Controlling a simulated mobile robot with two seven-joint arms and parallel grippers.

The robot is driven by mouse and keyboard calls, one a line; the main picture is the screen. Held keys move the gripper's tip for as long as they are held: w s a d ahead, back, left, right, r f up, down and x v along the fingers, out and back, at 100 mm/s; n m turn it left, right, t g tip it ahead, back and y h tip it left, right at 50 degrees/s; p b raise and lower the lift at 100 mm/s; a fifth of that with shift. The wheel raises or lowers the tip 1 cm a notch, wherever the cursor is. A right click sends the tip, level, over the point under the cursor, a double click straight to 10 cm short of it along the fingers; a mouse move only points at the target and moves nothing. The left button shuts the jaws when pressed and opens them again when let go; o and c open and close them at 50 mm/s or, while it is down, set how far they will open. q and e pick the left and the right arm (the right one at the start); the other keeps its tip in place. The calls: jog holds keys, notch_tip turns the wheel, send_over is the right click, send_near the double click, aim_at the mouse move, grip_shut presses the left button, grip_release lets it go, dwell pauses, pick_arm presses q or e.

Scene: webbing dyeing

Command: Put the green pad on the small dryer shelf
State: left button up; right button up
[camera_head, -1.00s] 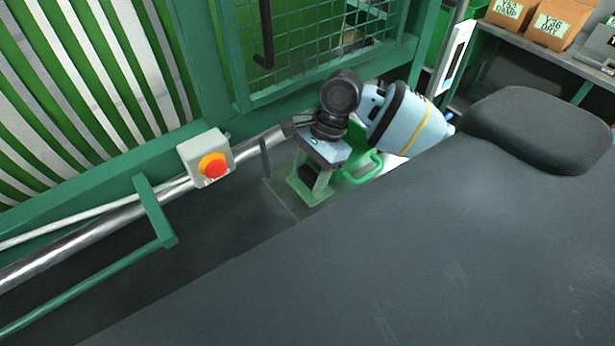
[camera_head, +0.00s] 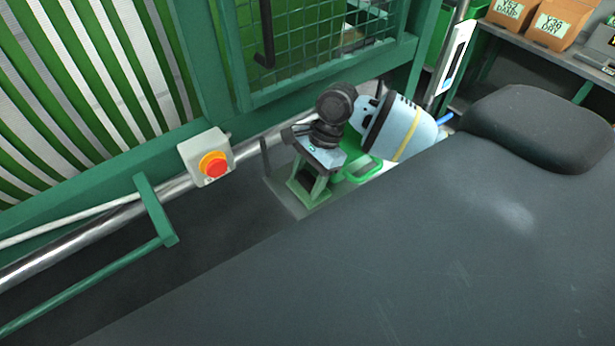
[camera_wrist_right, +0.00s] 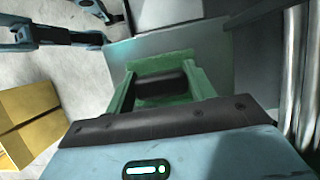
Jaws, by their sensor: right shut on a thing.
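My right gripper (camera_head: 312,172) points down beside the green machine frame. In the right wrist view its pale blue body with a dark edge fills the bottom. It is shut on the green pad (camera_head: 295,190), which has green side pieces and a dark roller-like part between them. The pad also shows in the right wrist view (camera_wrist_right: 178,60). The fingertips are hidden by the gripper body. A grey plate, which looks like the small dryer shelf (camera_wrist_right: 200,42), lies under and around the pad. I cannot tell whether they touch. My left gripper is not in view.
A green loop handle (camera_head: 364,171) is close to the right of my gripper. A red stop button (camera_head: 214,166) on a grey box and a green rail (camera_head: 85,285) stand to the left. A cardboard box (camera_wrist_right: 28,118) is at the wrist view's left.

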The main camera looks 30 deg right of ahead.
jog(key=shift+f, duration=0.15)
jog(key=o, duration=1)
jog(key=shift+o, duration=0.2)
jog(key=v, duration=1.2)
jog(key=shift+r, duration=0.25)
jog(key=shift+a, duration=0.1)
